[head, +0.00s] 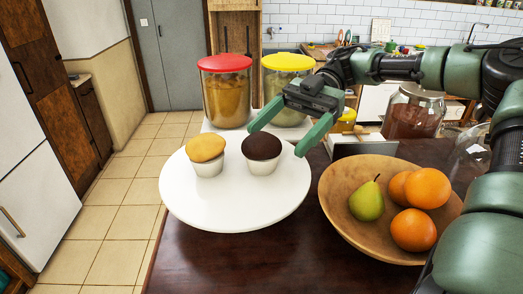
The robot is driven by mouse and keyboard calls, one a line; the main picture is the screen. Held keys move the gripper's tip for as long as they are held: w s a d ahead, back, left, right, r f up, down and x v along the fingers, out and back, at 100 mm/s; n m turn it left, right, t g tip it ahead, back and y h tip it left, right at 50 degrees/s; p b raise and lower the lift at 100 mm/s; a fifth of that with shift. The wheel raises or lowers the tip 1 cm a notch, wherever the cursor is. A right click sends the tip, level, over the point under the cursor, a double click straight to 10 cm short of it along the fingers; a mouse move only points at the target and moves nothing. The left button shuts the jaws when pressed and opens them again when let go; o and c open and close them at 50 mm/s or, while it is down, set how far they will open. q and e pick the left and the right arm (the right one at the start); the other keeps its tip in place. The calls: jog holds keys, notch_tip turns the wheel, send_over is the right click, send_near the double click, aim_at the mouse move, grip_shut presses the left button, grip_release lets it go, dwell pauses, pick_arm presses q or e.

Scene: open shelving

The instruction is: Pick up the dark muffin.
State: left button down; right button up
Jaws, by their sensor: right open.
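The dark muffin (261,153) stands upright in a pale cup on the right half of a round white plate (236,212). A yellow-topped muffin (206,154) stands to its left on the same plate. My right gripper (273,141) comes in from the upper right. Its two green fingers are spread wide, one tip to the left of the dark muffin and the other to its right. The gripper is open and empty. I cannot tell from this one view how far above or behind the muffin the fingertips are. My left gripper is not in view.
A wooden bowl (337,215) with a pear (367,201) and several oranges stands right of the plate. Behind the plate are a red-lidded jar (226,92) and a yellow-lidded jar (288,64). A glass jar (411,112) stands back right. Dark table (250,262) is bare in front.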

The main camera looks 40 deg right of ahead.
aim_at(261, 154)
jog(key=p+x, duration=0.2)
jog(key=x, duration=0.3)
jog(key=shift+f+p, duration=0.1)
jog(key=shift+p, duration=0.25)
jog(key=shift+a+f, duration=0.25)
jog(key=shift+a, duration=0.2)
jog(key=c, duration=1.4)
jog(key=shift+c, duration=0.2)
jog(key=shift+r, duration=0.1)
